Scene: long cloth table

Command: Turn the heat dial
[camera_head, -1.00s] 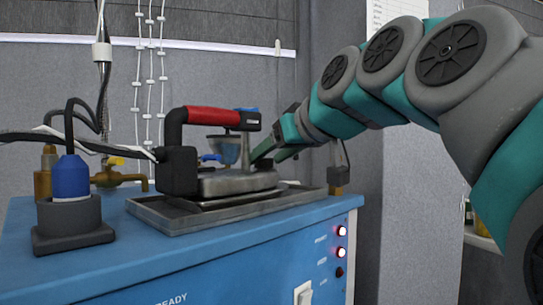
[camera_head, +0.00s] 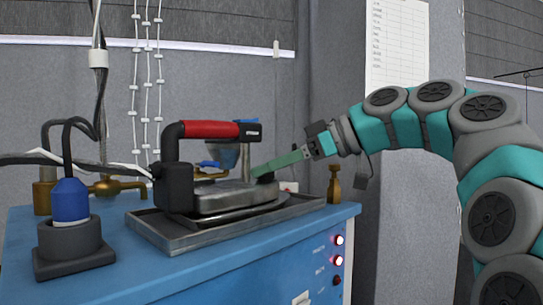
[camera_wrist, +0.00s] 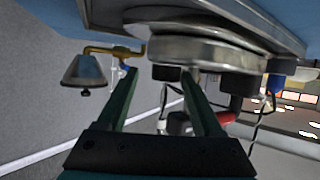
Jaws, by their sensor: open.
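The iron (camera_head: 235,200) has a red handle (camera_head: 212,129) and a black rear post. It rests in a metal tray (camera_head: 180,235) on a blue cabinet. A small dark knob (camera_head: 264,177), apparently the heat dial, sits on top of the iron's body. In the wrist view, the scene is upside down and the dark knob (camera_wrist: 166,73) shows between the fingers, below the metal body (camera_wrist: 215,50). My gripper (camera_head: 259,171) reaches in from the right with its fingertips at the knob. In the wrist view, my gripper (camera_wrist: 160,73) is open; contact with the knob is unclear.
A blue-capped plug in a dark base (camera_head: 70,215) stands at left, with cables running to the iron. Brass taps (camera_head: 115,188) stand behind. A brass fitting (camera_head: 334,185) stands at the cabinet's right corner. Lit red lamps (camera_head: 339,240) are on the front panel.

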